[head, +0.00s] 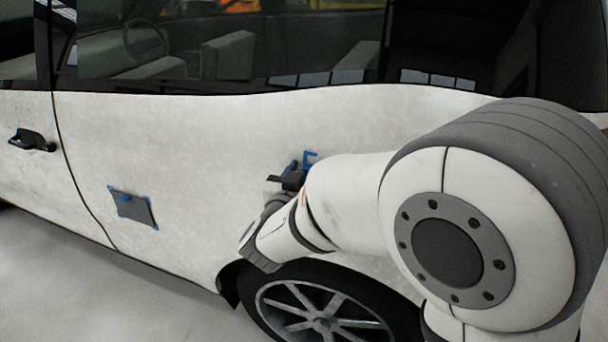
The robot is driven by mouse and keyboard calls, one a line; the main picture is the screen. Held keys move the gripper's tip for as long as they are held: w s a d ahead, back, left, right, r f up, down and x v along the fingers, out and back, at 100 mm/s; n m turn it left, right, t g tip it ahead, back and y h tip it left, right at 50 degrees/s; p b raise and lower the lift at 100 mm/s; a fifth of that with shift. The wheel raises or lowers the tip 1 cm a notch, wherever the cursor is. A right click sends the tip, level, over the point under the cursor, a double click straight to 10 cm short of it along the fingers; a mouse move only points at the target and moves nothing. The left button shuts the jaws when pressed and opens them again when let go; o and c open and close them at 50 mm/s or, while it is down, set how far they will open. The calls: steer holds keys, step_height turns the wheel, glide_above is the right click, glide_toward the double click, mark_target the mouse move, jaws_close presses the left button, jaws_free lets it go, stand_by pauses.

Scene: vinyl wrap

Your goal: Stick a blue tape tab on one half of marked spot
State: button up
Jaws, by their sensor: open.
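Blue marks (311,155) show on the white car side panel (215,150), just above and beside my gripper. My gripper (285,178) is close to the panel, above the rear wheel, and its dark fingers look open. A small blue piece (292,166) shows at the fingers; I cannot tell if it is a tape tab or whether it is stuck to the panel. My arm hides part of the marked spot. A grey rectangular patch (138,211) with blue corners lies on the panel to the left. A small blue tab (124,198) shows on its upper left part.
The rear wheel (322,323) is below my gripper. A dark door handle (32,140) sticks out at the far left. Windows (240,55) run along the top. The panel between the grey patch and my gripper is clear. Bare grey floor (90,290) lies below.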

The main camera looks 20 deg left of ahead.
jaws_close()
stand_by(0.6)
steer(key=shift+s+r, duration=0.2)
steer(key=shift+s, duration=0.45)
stand_by(0.4)
steer(key=s+r+p, duration=0.1)
steer(key=s+p, duration=0.1)
steer(key=s, duration=0.4)
steer(key=shift+s+a+r, duration=0.2)
steer(key=shift+s, duration=0.15)
stand_by(0.6)
